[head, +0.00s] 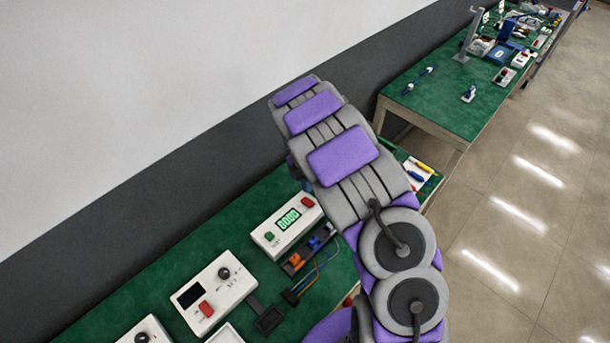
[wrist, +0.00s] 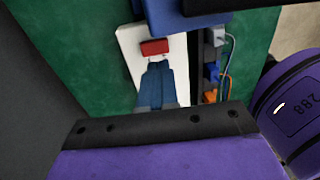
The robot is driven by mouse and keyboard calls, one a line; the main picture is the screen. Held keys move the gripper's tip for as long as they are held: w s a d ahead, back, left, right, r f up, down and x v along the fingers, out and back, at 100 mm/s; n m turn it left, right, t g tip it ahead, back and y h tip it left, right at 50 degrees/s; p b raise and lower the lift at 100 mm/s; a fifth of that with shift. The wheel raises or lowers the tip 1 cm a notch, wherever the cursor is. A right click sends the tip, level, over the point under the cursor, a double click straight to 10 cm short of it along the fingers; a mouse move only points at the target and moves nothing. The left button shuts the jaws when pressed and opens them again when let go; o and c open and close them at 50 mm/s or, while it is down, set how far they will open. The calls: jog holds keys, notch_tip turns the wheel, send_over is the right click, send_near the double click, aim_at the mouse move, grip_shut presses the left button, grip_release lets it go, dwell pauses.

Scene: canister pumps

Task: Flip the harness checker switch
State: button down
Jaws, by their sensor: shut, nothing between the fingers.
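The harness checker (head: 286,224) is a white box with a lit green display, a red switch (head: 307,202) and a green button. It lies on the green bench, left of my arm in the head view. In the wrist view, the white box (wrist: 130,45) shows its red switch (wrist: 154,47) just beyond the fingertips. My gripper (wrist: 155,66) has blue fingers held together and empty, over the box. I cannot tell if they touch it. The fingers cover the display area. My arm hides the gripper in the head view.
Connectors with coloured wires (wrist: 212,75) lie right of the box. A blue and black shape (wrist: 185,18) crosses the top of the wrist view. Another white box (head: 215,293) with a knob and red switch sits nearer. A second green bench (head: 440,98) stands farther off.

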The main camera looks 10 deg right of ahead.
aim_at(310, 203)
jog(key=f, duration=0.4)
jog(key=f+b, duration=0.1)
jog(key=f, duration=0.1)
jog(key=shift+s+d, duration=0.25)
jog(key=shift+s, duration=0.15)
